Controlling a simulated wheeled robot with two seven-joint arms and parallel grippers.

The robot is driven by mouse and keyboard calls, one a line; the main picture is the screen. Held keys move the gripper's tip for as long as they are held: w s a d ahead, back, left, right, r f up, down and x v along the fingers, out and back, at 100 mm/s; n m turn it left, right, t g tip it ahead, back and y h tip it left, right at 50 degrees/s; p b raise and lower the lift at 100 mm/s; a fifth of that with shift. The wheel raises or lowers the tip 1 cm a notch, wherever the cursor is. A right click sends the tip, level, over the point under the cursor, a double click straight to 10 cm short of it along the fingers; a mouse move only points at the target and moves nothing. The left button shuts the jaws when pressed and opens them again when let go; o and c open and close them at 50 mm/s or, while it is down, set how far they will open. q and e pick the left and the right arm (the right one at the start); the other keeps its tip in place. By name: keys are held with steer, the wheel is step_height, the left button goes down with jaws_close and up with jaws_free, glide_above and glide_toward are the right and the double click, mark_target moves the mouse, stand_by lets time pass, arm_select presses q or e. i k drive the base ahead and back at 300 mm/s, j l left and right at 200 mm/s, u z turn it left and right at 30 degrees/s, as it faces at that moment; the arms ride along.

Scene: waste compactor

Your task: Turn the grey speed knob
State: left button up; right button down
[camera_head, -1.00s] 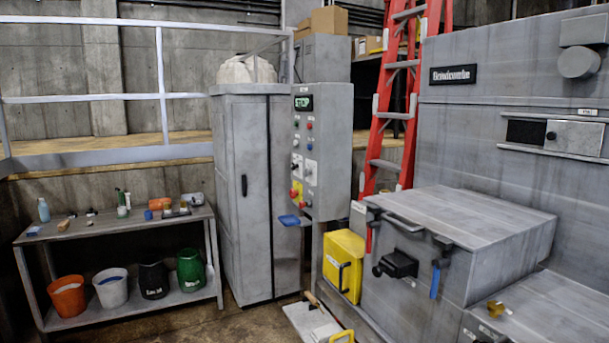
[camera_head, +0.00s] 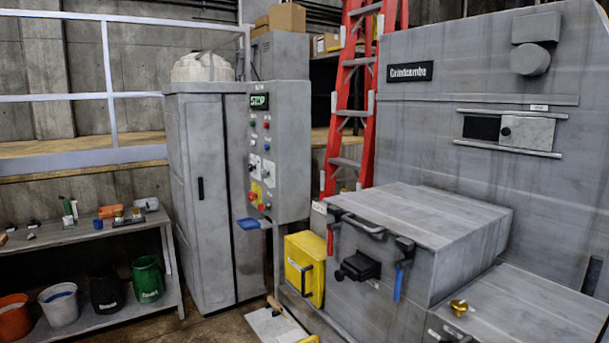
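The grey control panel (camera_head: 292,150) stands left of the middle, on the right of a tall grey cabinet. Its narrow face carries a green-lettered STOP display (camera_head: 259,101), several small coloured buttons and two dark selector knobs on white plates, an upper one (camera_head: 254,162) and a lower one (camera_head: 267,173). The controls are small and seen at a slant. I cannot tell which one is the grey speed knob, or how it is set. Neither of my grippers is in view.
The grey compactor (camera_head: 470,120) fills the right side, with a boxy chamber (camera_head: 430,215) in front. A yellow box (camera_head: 304,268) stands below the panel. The cabinet (camera_head: 215,200) and a shelf table (camera_head: 90,232) with buckets are at left. A red ladder (camera_head: 350,110) stands behind.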

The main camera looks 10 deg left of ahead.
mark_target(264, 173)
steer(key=i+j+z, duration=0.15)
steer(key=i+j, duration=0.15)
steer(key=i+j+z, duration=0.35)
steer(key=i+j, duration=0.25)
steer(key=j, duration=0.15)
steer(key=i+j+z, duration=0.15)
steer(key=j, duration=0.3)
steer(key=i, duration=0.1)
